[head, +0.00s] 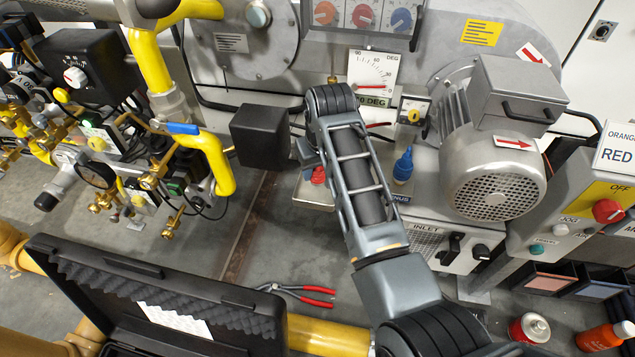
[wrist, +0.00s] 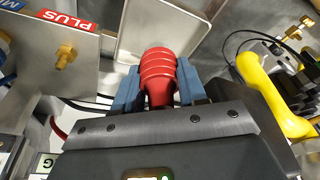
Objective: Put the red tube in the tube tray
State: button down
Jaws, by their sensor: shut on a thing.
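The red tube (wrist: 158,72), ribbed and rounded at its far end, is between the two blue-grey fingers of my gripper (wrist: 157,82) in the wrist view. My gripper is shut on it. In the head view a small red part of the tube (head: 318,175) shows left of my arm, with part of my gripper (head: 308,152) just above it. The tray (wrist: 128,40) also shows beyond the tube in the wrist view. Whether the tube touches it cannot be told.
A blue tube-like piece (head: 403,165) stands right of my arm. A brass fitting (wrist: 66,56) sticks out beside a red PLUS label (wrist: 62,20). Yellow pipework (head: 205,150) is to the left. Red-handled pliers (head: 300,293) and an open black case (head: 160,290) are in front.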

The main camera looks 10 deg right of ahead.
jog(key=shift+f+b, duration=0.95)
jog(key=shift+f, duration=1)
jog(key=shift+f, duration=0.1)
jog(key=c, duration=0.9)
grip_release()
jog(key=shift+f, duration=0.1)
jog(key=p+v, duration=0.5)
jog(key=v, duration=0.7)
jog(key=shift+r, duration=0.25)
jog(key=shift+w, duration=0.1)
